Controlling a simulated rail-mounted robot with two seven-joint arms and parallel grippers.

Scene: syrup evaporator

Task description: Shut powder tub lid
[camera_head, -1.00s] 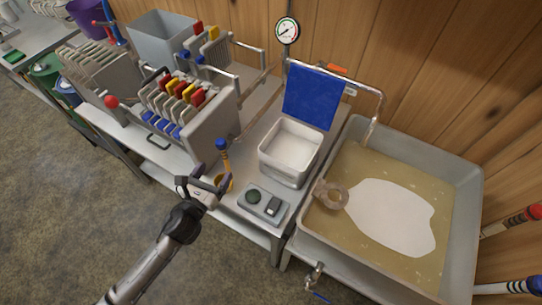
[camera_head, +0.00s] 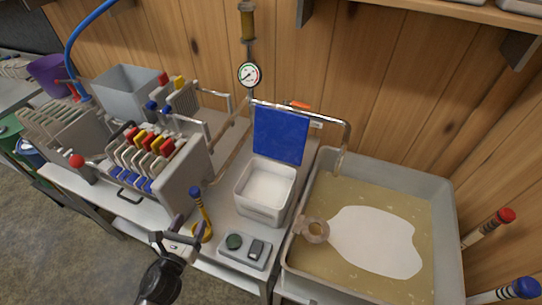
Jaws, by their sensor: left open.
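The powder tub (camera_head: 262,210) is a white square tub with pale powder in it, standing on the grey bench. Its blue lid (camera_head: 280,136) stands upright, open, at the tub's back edge. My left gripper (camera_head: 183,226) is open and empty, in front of the bench and to the lower left of the tub, well apart from the lid. My right gripper is not in view.
A metal pipe (camera_head: 335,119) runs behind and over the lid to the large syrup pan (camera_head: 452,235) at right. A small tray (camera_head: 245,262) with a green round item lies before the tub. A yellow scoop-like tool with a blue knob (camera_head: 195,192) stands near my gripper. The filter press (camera_head: 193,178) is at left.

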